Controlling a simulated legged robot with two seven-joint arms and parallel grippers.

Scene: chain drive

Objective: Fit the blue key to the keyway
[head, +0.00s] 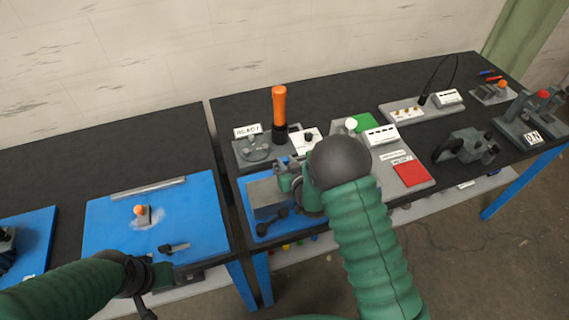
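I cannot make out a blue key or a keyway at this size. My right gripper (285,178) is over the blue tray (262,231) in the middle, beside a grey block (265,196). My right arm covers part of that tray, and the fingers are too small to tell open from shut. My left gripper (165,274) is low at the left, by the front edge of the blue mat (108,222). Its fingers are not clear either.
The blue mat holds an orange-knobbed part (141,211) and a small dark part (174,248). A red pad (410,174) and a dark grey fixture (466,147) are to the right. A gap separates the two dark tables.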

